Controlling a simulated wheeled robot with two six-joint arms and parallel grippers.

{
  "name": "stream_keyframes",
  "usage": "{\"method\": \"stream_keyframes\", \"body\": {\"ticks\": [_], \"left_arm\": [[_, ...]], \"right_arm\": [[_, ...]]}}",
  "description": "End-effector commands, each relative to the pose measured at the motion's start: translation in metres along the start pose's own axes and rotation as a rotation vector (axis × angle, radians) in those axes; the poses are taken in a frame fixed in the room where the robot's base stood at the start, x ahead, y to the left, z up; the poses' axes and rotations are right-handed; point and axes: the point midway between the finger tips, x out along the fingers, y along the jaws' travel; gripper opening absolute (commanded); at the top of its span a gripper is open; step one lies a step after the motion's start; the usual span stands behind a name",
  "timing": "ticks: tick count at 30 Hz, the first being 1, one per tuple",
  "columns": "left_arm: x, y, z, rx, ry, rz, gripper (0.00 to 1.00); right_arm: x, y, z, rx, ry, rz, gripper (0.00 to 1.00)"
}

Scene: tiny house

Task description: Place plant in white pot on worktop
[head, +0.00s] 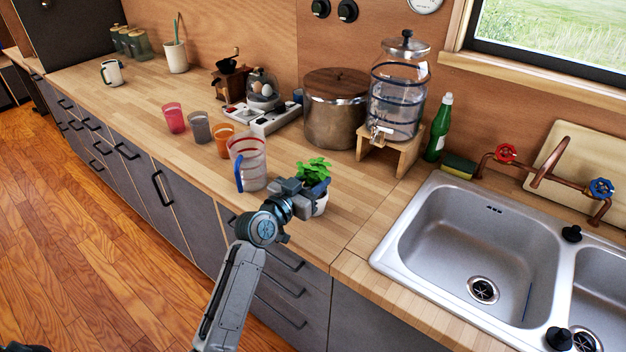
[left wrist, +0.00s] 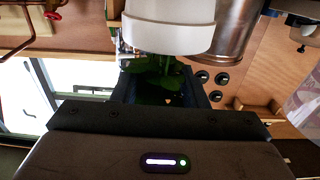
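The plant (head: 314,170) has bright green leaves and stands upright in a white pot (head: 321,205) at the front part of the worktop (head: 364,200). My left gripper (head: 316,187) is at the plant, its dark blue fingers level with the lower leaves and pot rim. In the left wrist view, which is upside down, the white pot (left wrist: 168,30) fills the top middle and the dark leaves (left wrist: 160,82) lie between my left gripper's two spread fingers (left wrist: 163,88). Whether the fingers press on the plant or pot is unclear. The pot's underside is hidden. My right gripper is not seen.
A clear red-banded jug (head: 247,160) stands close left of the gripper, with pink, grey and orange cups beyond. A large pot (head: 335,110) and water dispenser (head: 398,95) stand behind. The sink (head: 480,245) is right. Worktop between plant and sink is clear.

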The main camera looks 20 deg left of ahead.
Motion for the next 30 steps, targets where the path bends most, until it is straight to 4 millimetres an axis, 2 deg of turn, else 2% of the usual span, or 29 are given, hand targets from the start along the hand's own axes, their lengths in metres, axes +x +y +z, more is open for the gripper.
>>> {"method": "stream_keyframes", "body": {"ticks": [4, 7, 15, 21, 25, 30], "left_arm": [[-0.005, 0.0, 0.001, 0.002, 0.0, 0.0, 0.4], [-0.018, -0.001, 0.002, 0.003, -0.001, -0.001, 0.4], [-0.076, -0.001, 0.003, 0.005, -0.003, 0.0, 0.4], [-0.108, -0.001, 0.001, 0.004, -0.001, -0.001, 0.4], [-0.118, 0.0, 0.001, 0.001, 0.0, 0.0, 0.4], [-0.12, 0.0, -0.001, 0.0, 0.001, 0.0, 0.4]], "right_arm": [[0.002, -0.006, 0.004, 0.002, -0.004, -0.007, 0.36], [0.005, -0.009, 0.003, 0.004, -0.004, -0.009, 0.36], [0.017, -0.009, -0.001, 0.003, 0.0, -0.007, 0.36], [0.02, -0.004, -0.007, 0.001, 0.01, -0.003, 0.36], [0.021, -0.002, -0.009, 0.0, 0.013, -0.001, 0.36], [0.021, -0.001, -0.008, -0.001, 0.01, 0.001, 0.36]]}}
